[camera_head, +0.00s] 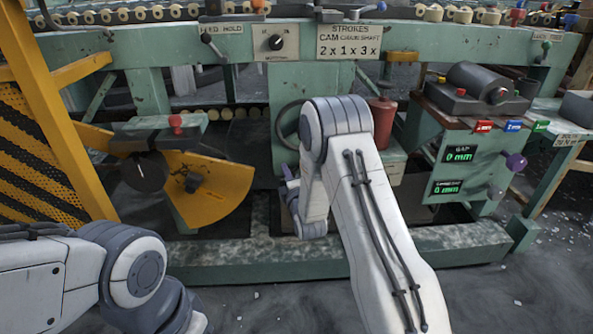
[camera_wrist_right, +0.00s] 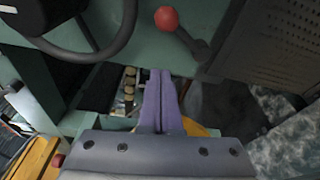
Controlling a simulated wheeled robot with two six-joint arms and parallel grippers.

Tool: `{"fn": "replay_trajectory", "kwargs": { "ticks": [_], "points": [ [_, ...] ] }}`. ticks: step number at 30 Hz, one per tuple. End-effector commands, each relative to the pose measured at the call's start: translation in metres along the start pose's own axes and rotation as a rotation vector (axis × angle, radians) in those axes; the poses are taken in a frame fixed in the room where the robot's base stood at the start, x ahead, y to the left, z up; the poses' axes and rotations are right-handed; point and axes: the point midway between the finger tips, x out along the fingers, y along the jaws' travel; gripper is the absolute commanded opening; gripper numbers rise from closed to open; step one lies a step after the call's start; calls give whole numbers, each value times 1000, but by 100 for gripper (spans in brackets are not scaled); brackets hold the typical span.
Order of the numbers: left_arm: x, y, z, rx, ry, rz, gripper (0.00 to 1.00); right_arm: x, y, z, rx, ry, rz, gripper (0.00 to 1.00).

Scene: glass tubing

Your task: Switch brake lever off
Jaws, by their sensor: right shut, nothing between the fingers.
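In the right wrist view a lever with a red ball knob (camera_wrist_right: 167,19) and a dark arm sits on a green panel (camera_wrist_right: 215,15). No label shows there, so I cannot tell for sure that it is the brake lever. My right gripper (camera_wrist_right: 159,73) has its purple fingers pressed together and empty, below the knob in that view and apart from it. In the head view the right gripper (camera_head: 288,174) shows only in part beside my white arm. A red knob (camera_head: 176,121) stands on a green bracket at the left. My left gripper is out of view.
A dark handwheel (camera_wrist_right: 100,45) is beside the lever in the wrist view. A lever (camera_head: 213,44) under the FEED HOLD label and a dial (camera_head: 276,43) are on the upper beam. A yellow guard (camera_head: 215,185) and a red cylinder (camera_head: 382,120) flank my right arm.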

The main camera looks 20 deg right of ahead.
Motion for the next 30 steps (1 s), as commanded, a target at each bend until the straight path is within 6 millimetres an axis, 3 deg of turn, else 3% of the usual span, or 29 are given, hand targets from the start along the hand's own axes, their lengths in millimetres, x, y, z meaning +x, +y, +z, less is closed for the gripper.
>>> {"fn": "replay_trajectory", "kwargs": {
  "ticks": [4, 9, 14, 30],
  "points": [
    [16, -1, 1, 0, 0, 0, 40, 31, -3, 0, 0, -1, 4, 0],
    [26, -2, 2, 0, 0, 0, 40, 21, -2, 26, 0, -4, 1, 0],
    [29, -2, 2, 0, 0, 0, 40, 17, 0, 36, 0, -1, 0, 0],
    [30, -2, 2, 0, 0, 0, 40, 18, 0, 31, 15, 10, 4, 0]
  ]
}}
